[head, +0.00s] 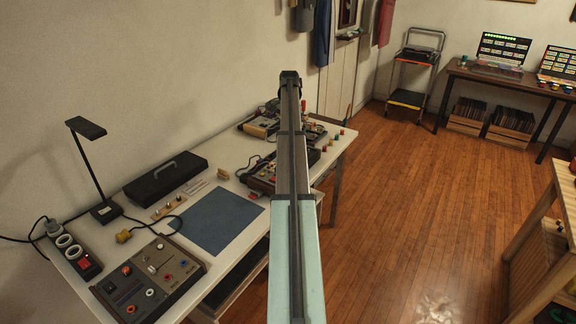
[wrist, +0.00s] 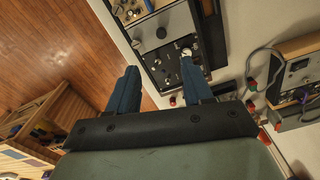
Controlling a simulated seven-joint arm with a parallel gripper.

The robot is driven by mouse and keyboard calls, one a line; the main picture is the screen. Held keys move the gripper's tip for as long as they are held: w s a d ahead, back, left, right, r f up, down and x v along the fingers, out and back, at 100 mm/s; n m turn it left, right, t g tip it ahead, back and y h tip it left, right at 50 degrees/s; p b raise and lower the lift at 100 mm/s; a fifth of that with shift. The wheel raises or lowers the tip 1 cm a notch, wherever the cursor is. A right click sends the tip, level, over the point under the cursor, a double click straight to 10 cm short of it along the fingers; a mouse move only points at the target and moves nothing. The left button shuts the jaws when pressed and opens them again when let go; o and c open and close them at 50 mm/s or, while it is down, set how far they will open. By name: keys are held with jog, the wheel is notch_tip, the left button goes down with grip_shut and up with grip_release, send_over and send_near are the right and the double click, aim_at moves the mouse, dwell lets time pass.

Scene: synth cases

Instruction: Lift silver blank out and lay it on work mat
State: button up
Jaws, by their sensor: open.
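The work mat (head: 218,220) is a bare blue-grey rectangle on the white table in the head view. My gripper (wrist: 159,66) shows in the wrist view with its two dark blue fingers apart and nothing held between them. It is over a black panel (wrist: 165,72) with knobs and small fittings. A small shiny silver piece (wrist: 186,52) shows on that panel by the right fingertip. I cannot tell whether it is the silver blank or a fitting. In the head view my arm reaches over the table's right part and hides what lies beneath it.
On the white table (head: 248,238), a control box (head: 148,283), a desk lamp (head: 90,132), a black case (head: 165,178) and a power strip (head: 75,250) surround the mat. Cabled devices stand at its far end. In the wrist view, a cabled device (wrist: 297,85) is at right.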

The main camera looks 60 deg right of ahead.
jog(key=f, duration=0.8)
jog(key=shift+w+a, duration=0.25)
jog(key=shift+w, duration=0.15)
jog(key=shift+s+d+f, duration=0.1)
jog(key=shift+f, duration=1.25)
jog(key=shift+s+d+f, duration=0.1)
jog(key=shift+f, duration=1.25)
grip_shut()
